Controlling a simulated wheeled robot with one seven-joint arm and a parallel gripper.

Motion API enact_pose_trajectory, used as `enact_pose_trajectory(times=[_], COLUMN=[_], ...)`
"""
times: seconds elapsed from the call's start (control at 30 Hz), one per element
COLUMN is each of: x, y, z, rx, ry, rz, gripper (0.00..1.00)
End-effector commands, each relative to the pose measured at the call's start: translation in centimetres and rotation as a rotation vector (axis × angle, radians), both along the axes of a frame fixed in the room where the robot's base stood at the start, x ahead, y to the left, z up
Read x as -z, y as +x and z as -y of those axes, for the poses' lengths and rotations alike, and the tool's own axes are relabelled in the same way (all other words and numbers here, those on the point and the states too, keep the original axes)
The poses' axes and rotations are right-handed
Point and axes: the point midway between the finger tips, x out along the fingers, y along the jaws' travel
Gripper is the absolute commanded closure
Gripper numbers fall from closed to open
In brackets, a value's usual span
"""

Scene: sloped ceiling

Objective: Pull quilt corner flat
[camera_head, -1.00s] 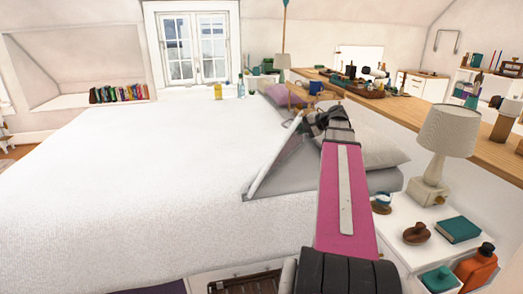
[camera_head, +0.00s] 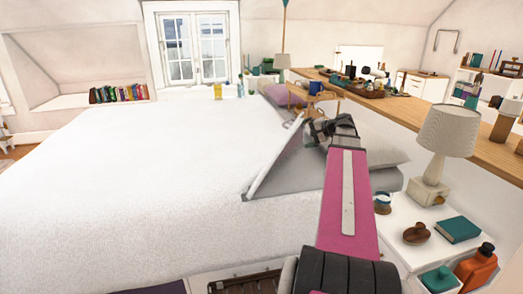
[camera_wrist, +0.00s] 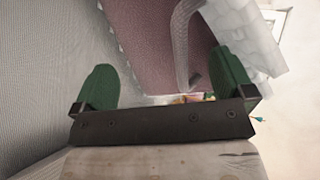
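The white quilt (camera_head: 120,175) covers most of the bed. Its corner flap (camera_head: 273,160) by the pillows is folded up and stands tilted, with the grey sheet (camera_head: 300,170) bare beside it. My gripper (camera_head: 309,133) is at the top right end of this flap, small and partly hidden by my wrist. In the wrist view my gripper (camera_wrist: 163,75) has its two green fingers wide apart, with nothing clearly held between them. A curved pale edge and a white textured cloth (camera_wrist: 245,35), perhaps the quilt, show near the right finger. I cannot tell whether they touch.
A grey pillow (camera_head: 370,145) lies behind my arm and a purple pillow (camera_head: 278,95) farther back. A white nightstand (camera_head: 400,240) with a lamp (camera_head: 447,135), bowl, book and bottles stands at the right. A long wooden shelf (camera_head: 450,125) runs behind it.

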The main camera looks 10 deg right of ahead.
Motion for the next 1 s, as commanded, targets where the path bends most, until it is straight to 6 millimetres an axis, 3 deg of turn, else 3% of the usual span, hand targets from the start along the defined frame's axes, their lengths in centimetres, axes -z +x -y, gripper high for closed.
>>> enact_pose_trajectory(times=[0.23, 1.0], x=[-0.2, -3.9], y=[-0.4, -5.9], z=[0.2, 5.6], rx=[-0.001, -0.001], ry=[0.0, 0.001], rz=[0.0, -0.001], gripper=[0.0, 0.0])
